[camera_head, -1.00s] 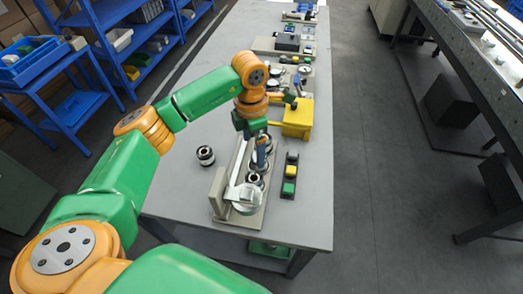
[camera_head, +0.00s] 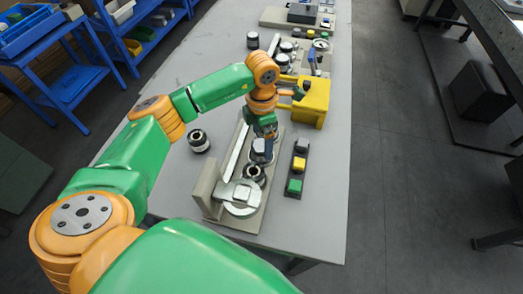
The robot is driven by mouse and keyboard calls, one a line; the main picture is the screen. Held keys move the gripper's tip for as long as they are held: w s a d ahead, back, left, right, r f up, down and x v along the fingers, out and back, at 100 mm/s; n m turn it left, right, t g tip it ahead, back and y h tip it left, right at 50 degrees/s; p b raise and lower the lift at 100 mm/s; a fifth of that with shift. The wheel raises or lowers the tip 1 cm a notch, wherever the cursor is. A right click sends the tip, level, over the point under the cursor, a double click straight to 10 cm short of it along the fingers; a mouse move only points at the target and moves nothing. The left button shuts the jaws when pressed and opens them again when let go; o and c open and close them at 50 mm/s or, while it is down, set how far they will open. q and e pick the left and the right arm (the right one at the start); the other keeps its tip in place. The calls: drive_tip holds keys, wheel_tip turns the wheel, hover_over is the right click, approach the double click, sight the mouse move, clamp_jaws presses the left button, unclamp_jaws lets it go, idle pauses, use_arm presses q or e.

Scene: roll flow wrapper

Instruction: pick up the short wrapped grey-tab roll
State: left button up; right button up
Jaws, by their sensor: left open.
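My left gripper (camera_head: 267,137) points down over the beige fixture (camera_head: 241,133), at a roll with a light top (camera_head: 259,152). The gripper is open. It partly hides this roll, and I cannot tell whether the fingers are around it or just above it. A second roll, dark with a pale core (camera_head: 254,175), sits on the fixture just nearer to me. A third black-and-white roll (camera_head: 198,141) stands on the grey table (camera_head: 180,180), left of the fixture. The grey tab is too small to tell on any roll. My right gripper is not in view.
Another dark roll (camera_head: 252,40) and more devices stand farther back. The table is clear around the left roll.

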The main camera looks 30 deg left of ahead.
sight(260, 147)
use_arm(q)
drive_tip(key=f, duration=0.2)
drive_tip(key=f+p, duration=0.1)
drive_tip(key=f, duration=0.1)
drive_tip(key=shift+s+a+f, duration=0.1)
drive_tip(key=shift+s+a, duration=0.1)
drive_tip(key=shift+s, duration=0.05)
clamp_jaws()
